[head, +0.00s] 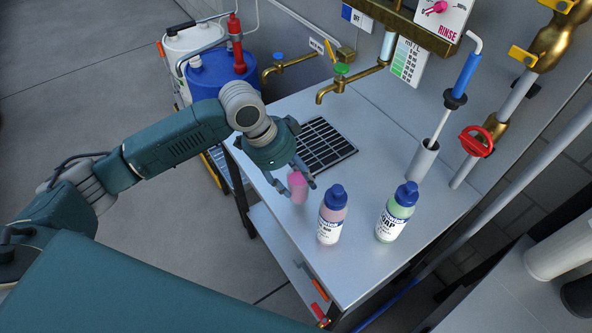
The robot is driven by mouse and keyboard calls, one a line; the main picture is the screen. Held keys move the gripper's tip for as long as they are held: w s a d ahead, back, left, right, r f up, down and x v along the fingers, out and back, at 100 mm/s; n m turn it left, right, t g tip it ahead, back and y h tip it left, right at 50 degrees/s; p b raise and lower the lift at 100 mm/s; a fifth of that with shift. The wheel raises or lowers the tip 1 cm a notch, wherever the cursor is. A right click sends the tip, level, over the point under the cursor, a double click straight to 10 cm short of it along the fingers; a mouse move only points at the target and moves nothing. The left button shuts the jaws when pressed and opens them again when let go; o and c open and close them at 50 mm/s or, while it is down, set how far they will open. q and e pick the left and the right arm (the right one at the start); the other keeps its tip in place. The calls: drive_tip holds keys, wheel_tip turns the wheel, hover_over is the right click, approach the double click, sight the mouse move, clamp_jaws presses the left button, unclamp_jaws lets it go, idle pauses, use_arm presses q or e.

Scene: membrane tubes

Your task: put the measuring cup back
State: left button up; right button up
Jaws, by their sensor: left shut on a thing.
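The measuring cup (299,190) is a small pink cup near the left front edge of the grey bench (272,217). My left gripper (297,186) reaches in from the left and is shut on the cup, with a finger on either side of it. The cup looks upright. I cannot tell whether its base touches the bench top. My right gripper is not in view.
A pink bottle (332,217) and a green soap bottle (395,214), both blue-capped, stand right of the cup. A black drain grate (323,144) lies behind. Brass taps (337,87) overhang the back. A blue-handled brush (465,76) stands in a grey holder (422,160).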

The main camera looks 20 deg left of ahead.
use_arm(q)
drive_tip(key=shift+f, duration=1.7)
drive_tip(key=shift+f, duration=0.1)
drive_tip(key=o, duration=1.4)
drive_tip(key=b+v, duration=0.1)
drive_tip(key=v, duration=1.1)
drive_tip(key=shift+s, duration=0.1)
